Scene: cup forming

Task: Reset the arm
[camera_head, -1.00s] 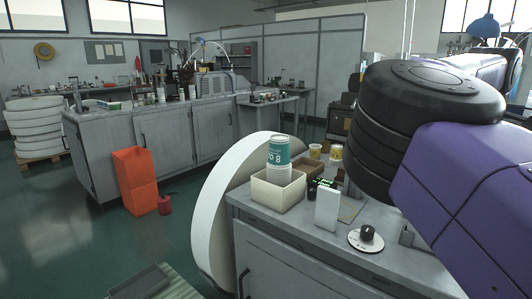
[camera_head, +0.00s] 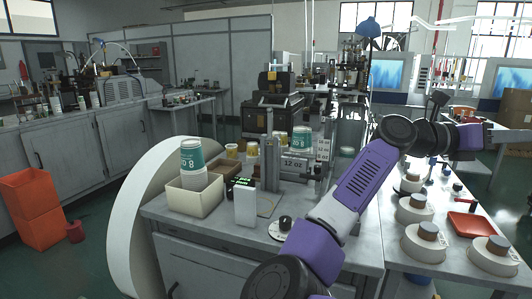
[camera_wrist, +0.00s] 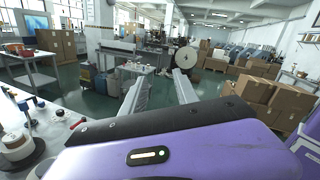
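My purple and black arm (camera_head: 352,190) rises from the bottom middle of the head view, bends at a dark joint and reaches out to the right. Its end with my gripper (camera_head: 505,136) is near the right edge, above the right-hand bench. In the wrist view my gripper (camera_wrist: 160,76) has two grey fingers standing apart with nothing between them, so it is open and empty. Beyond the fingers are the room's floor and distant furniture.
A cream box (camera_head: 196,198) holding teal-and-white cups (camera_head: 193,157) stands on the grey bench, left of my arm. Round white-based items (camera_head: 416,209) and a red tray (camera_head: 466,225) lie on the right bench. Stacked cartons (camera_wrist: 263,92) stand on the right in the wrist view.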

